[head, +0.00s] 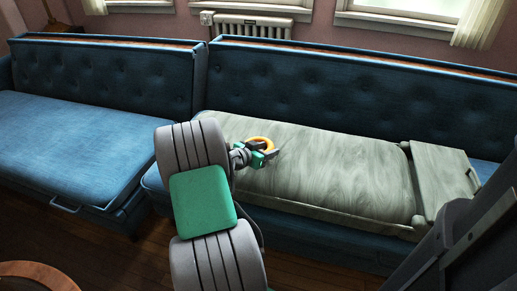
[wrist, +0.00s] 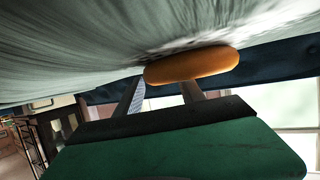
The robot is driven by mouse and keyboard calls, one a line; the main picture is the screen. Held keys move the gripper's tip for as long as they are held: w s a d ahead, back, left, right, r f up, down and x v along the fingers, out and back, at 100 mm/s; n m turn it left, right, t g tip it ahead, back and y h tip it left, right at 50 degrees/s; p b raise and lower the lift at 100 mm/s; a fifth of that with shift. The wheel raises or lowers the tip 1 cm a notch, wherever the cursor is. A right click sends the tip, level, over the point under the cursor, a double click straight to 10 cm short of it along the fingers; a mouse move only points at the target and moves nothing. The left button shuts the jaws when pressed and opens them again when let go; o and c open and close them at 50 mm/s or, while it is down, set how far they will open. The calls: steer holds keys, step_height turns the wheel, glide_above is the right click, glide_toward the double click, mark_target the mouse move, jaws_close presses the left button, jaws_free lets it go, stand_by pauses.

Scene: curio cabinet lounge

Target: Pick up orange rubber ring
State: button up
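The orange rubber ring (head: 261,140) lies on the pale grey-green surface (head: 320,165) over the right sofa's seat, towards its left end. In the wrist view the ring (wrist: 192,64) appears edge-on against that surface, just beyond my fingers. My gripper (head: 268,151) is low over the surface at the ring's near side. In the wrist view its two fingers (wrist: 162,88) stand apart. The ring overlaps the tip of the right-hand finger there, and the left-hand finger ends near the ring's left edge. I see no clear grip on it.
A separate grey-green panel (head: 442,183) with a handle sits at the right end of the seat. The blue tufted backrest (head: 330,90) rises behind. Another blue sofa (head: 75,135) stands left. A radiator (head: 250,25) and windows are at the back wall. The surface around the ring looks clear.

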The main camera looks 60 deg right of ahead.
jaws_close()
stand_by(0.5)
